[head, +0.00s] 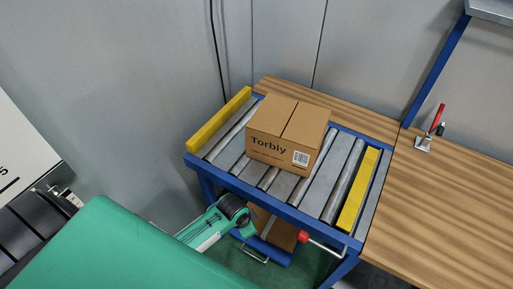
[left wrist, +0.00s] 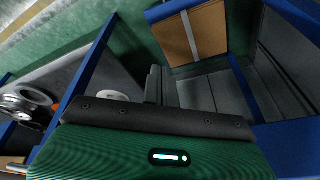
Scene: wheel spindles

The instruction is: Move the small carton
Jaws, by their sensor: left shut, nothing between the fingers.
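A brown carton (head: 287,133) marked "Torbly" sits on the grey rollers of the blue-framed conveyor. Another brown carton (head: 270,227) is lower down, under the conveyor's front edge and partly hidden; I cannot tell their sizes apart surely. A taped carton (left wrist: 193,32) shows at the top of the left wrist view, in a blue frame. My left gripper (head: 246,231) is low in front of the conveyor, near the lower carton. Its dark fingers (left wrist: 154,83) are shut and empty, apart from the taped carton. My right gripper is out of view.
Yellow rails (head: 219,120) and (head: 358,190) bound the rollers. A red knob (head: 303,237) sticks out at the front. A wooden bench (head: 455,200) with a red-handled clamp (head: 436,120) lies at the right. Grey walls stand behind.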

